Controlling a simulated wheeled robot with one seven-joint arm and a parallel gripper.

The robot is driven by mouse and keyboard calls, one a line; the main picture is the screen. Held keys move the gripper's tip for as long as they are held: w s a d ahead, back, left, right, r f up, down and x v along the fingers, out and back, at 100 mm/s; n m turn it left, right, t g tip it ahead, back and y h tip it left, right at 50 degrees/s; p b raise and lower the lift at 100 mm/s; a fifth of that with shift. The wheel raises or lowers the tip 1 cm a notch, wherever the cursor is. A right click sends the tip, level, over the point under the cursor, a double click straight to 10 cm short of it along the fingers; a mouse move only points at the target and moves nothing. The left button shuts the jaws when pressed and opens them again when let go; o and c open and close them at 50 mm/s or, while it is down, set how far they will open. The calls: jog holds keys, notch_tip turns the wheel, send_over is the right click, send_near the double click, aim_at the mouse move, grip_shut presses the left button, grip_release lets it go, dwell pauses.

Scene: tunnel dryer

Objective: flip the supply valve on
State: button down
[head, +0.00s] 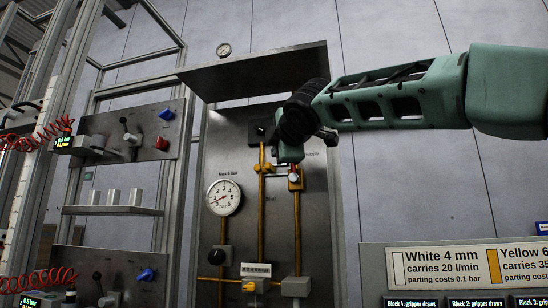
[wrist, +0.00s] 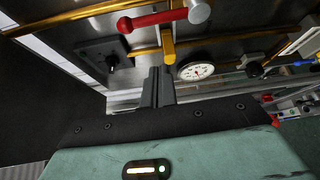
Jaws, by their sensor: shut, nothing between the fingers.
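The supply valve (head: 294,179) is on the orange pipe at the right of the metal panel, below a partly covered "Supply" label. In the head view my gripper (head: 290,153) is in front of and just above it and hides part of it. In the wrist view a red lever (wrist: 155,20) with a silver ball end lies across the top, beside an orange pipe fitting. My gripper's fingers (wrist: 158,75) are shut and empty. They point towards the panel, below the lever in that picture, and seem apart from it. The lever's exact setting is hard to tell.
A pressure gauge (head: 223,198) sits left of the pipes. A black knob (wrist: 112,60) shows in the wrist view. A metal hood (head: 258,72) juts out above the panel. A sign (head: 465,265) stands at the lower right. A panel with levers (head: 130,138) is at left.

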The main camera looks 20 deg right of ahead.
jog(key=shift+s+a+b, duration=0.2)
jog(key=shift+s+b, duration=0.2)
jog(key=shift+s, duration=2.3)
jog(key=s+a+f+m+g+y+p, duration=0.1)
jog(key=s+a+f+g, duration=0.2)
jog(key=f, duration=0.8)
jog(key=s+a+f+m+g+y+p, duration=0.1)
jog(key=a+f+m+g, duration=0.3)
jog(key=f, duration=0.7)
jog(key=s+a+f+n+g+y+p, duration=0.1)
jog(key=s+a+f+g+y, duration=0.3)
jog(key=f, duration=0.7)
jog(key=s+d+f+m+g+h+p, duration=0.1)
jog(key=s+f+m+g+h, duration=0.2)
jog(key=s+f, duration=1.7)
jog(key=s+m+g, duration=0.2)
jog(key=m+g, duration=0.1)
jog(key=shift+d+f+g+h+p, duration=0.25)
jog(key=shift+d+g+h+p, duration=0.05)
jog(key=shift+p, duration=0.1)
